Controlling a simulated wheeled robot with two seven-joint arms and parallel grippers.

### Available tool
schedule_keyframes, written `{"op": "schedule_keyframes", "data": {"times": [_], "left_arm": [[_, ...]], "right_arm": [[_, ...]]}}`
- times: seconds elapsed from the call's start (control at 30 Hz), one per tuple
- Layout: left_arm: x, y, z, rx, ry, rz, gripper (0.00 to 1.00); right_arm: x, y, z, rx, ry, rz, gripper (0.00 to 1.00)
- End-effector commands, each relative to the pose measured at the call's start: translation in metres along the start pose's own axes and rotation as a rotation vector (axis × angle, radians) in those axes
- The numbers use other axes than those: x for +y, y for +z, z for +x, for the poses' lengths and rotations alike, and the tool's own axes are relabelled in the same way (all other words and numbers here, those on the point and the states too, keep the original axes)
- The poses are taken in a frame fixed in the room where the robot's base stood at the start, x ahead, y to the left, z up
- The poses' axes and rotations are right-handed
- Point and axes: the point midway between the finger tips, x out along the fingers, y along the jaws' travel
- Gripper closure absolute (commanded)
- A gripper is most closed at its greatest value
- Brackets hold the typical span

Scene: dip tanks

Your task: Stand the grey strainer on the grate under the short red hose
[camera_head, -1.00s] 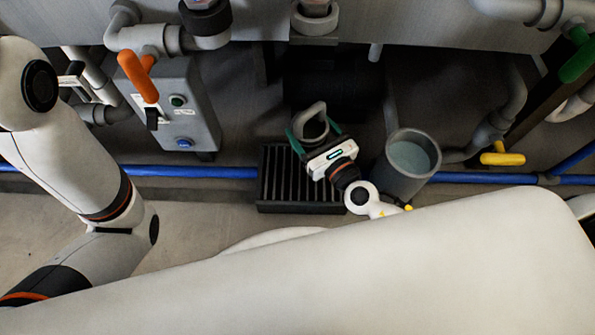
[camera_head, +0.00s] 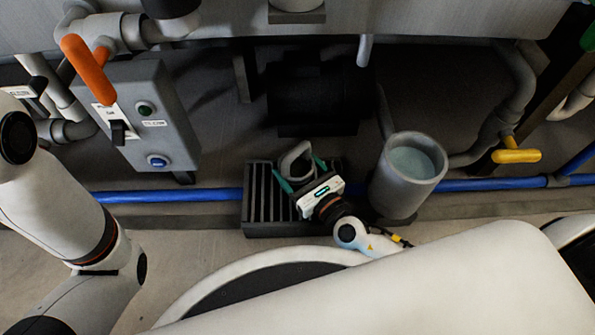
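The grey strainer (camera_head: 297,157) shows as a grey loop at the middle of the view; its lower part is hidden by my gripper. My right gripper (camera_head: 302,173), a white body with teal fingers, has a finger on each side of it and appears shut on it. The dark slatted grate (camera_head: 262,209) lies on the floor below and around them; my gripper covers its right part. I cannot tell whether the strainer touches the grate. The short red hose cannot be made out. My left arm comes in at the left, but its gripper is out of view.
A grey bucket (camera_head: 408,185) with pale liquid stands close right of the grate. A blue pipe (camera_head: 170,195) runs along the floor behind. A grey switch box (camera_head: 150,115), an orange lever (camera_head: 87,68) and a yellow handle (camera_head: 516,156) surround the space. The tank wall hangs above.

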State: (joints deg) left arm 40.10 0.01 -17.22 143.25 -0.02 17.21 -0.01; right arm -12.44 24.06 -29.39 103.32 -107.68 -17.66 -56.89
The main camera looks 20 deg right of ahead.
Motion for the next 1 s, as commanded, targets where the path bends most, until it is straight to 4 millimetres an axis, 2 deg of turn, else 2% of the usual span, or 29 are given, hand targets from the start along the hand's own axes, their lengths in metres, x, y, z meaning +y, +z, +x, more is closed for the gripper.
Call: {"op": "schedule_keyframes", "data": {"times": [0.17,0.4,0.43,0.57,1.0], "left_arm": [[0.0002,-0.0004,0.0019,-0.001,-0.001,0.000,0.64],[0.0003,-0.0005,0.0021,-0.001,-0.001,0.000,0.64],[0.0003,-0.0005,0.0020,-0.001,-0.001,0.000,0.64],[0.0003,-0.0005,0.0020,-0.001,-0.001,0.000,0.64],[0.0004,-0.0007,0.0018,0.000,-0.001,0.000,0.64]], "right_arm": [[0.0002,-0.0023,0.0002,0.001,0.000,0.000,0.55],[0.0002,0.0047,0.0002,0.000,0.000,-0.001,0.55],[0.0001,0.0054,0.0001,0.000,0.000,-0.001,0.22],[0.0000,0.0051,0.0000,0.000,0.000,0.000,0.01],[0.0008,-0.0026,0.0008,0.001,0.001,0.001,0.00]]}}
